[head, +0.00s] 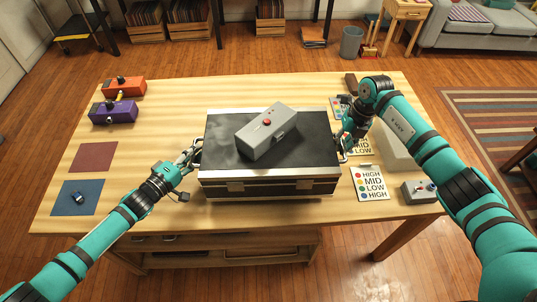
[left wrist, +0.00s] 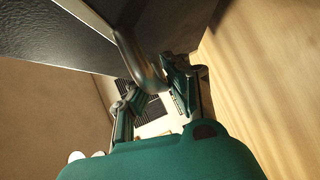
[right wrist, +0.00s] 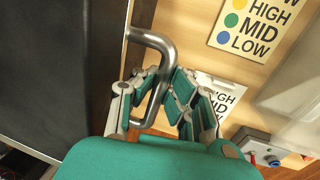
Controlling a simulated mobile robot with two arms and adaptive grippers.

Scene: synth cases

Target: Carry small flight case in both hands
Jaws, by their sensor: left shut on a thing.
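The small flight case (head: 225,184) is black with silver edges and latches, and it sits level on the wooden table. A grey box with a red button (head: 267,130) lies on its lid. My left gripper (head: 190,157) is at the case's left side, shut on its metal handle (left wrist: 140,62); the fingers are partly hidden by the handle. My right gripper (head: 347,143) is at the right side. In the right wrist view its fingers (right wrist: 155,103) stand apart on either side of the right metal handle (right wrist: 163,48).
On the table (head: 130,150) are an orange box (head: 124,87), a purple box (head: 113,112), a red mat (head: 93,157) and a blue mat (head: 66,200). To the right lie a label card (head: 370,184) and a small grey switch box (head: 420,192). The front left is clear.

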